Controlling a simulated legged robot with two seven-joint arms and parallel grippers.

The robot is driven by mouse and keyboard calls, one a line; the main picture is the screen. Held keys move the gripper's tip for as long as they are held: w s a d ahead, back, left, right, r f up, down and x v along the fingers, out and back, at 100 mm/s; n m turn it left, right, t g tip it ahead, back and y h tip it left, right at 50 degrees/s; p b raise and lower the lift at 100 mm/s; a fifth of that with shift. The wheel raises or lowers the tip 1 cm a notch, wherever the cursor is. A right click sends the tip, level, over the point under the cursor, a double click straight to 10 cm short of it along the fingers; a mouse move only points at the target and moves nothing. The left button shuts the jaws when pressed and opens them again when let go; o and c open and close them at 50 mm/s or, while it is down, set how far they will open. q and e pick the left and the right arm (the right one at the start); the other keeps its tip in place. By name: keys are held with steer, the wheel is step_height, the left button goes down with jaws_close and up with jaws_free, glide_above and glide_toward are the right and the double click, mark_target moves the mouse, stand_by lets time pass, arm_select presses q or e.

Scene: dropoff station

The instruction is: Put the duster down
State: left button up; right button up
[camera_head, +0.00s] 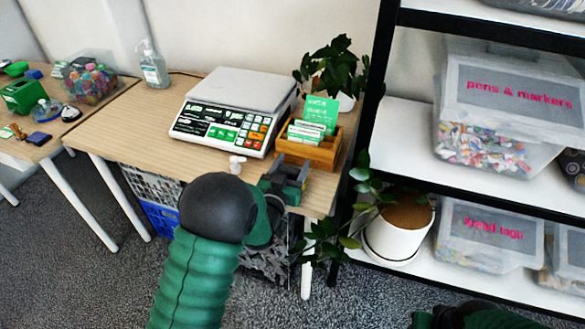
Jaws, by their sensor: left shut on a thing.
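My left arm comes up from the bottom with a green ribbed sleeve and a black round joint. My left gripper (285,184), grey, is at the front edge of the wooden table, just in front of the card box. It is shut on the duster, which is mostly hidden by my own arm and wrist. A small white knob-like piece (237,163) shows left of the gripper at the table edge; I cannot tell whether it belongs to the duster. Part of my right arm shows at the bottom right, but its fingers do not show.
A scale (230,110) and a wooden card box (310,148) fill the table's back right. Bare tabletop (135,125) lies left of the scale. A soap bottle (153,65) stands behind. A potted plant (395,230) and a black-framed shelf (480,190) stand right.

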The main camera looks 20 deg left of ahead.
arm_select(q)
steer(key=shift+s, duration=0.1)
steer(key=o, duration=0.7)
steer(key=shift+f, duration=0.1)
steer(key=o, duration=0.5)
steer(key=shift+r, duration=0.25)
steer(key=s+p, duration=0.1)
steer(key=s, duration=1.1)
steer(key=shift+a+f, duration=0.1)
steer(key=shift+a, duration=0.05)
